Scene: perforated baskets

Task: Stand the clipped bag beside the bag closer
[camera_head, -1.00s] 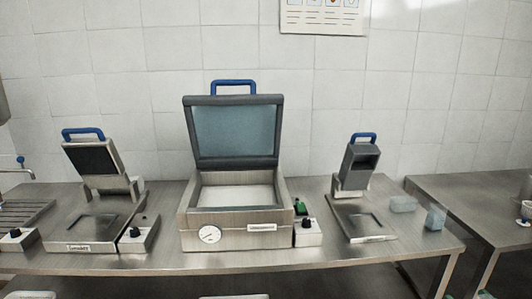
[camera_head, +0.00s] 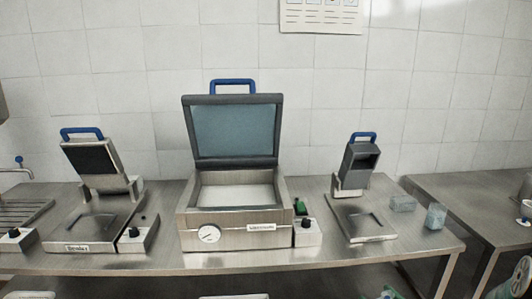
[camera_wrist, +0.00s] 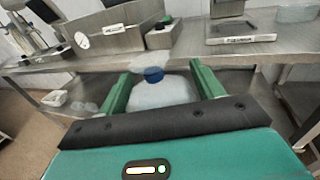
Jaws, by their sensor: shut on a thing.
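In the wrist view, my gripper (camera_wrist: 160,70) has its green fingers on either side of a whitish translucent bag (camera_wrist: 165,96) and is shut on it. A blue clip (camera_wrist: 153,75) closes the bag's neck, with a pale flared top above it. The bag is in front of the metal bench edge. In the head view, three lidded machines stand on the bench: a left one (camera_head: 93,222), a large middle one (camera_head: 190,228) with a gauge, and a smaller right one (camera_head: 362,229). All have blue handles and raised lids. I cannot tell which is the bag closer; their labels are too small to read.
The steel bench (camera_head: 290,262) has a narrow clear strip along its front. Two translucent tubs (camera_head: 403,203) (camera_head: 436,216) stand right of the right machine. Switch boxes (camera_head: 307,234) (camera_head: 138,235) stand beside the machines. Another steel table (camera_head: 470,190) adjoins at the right.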

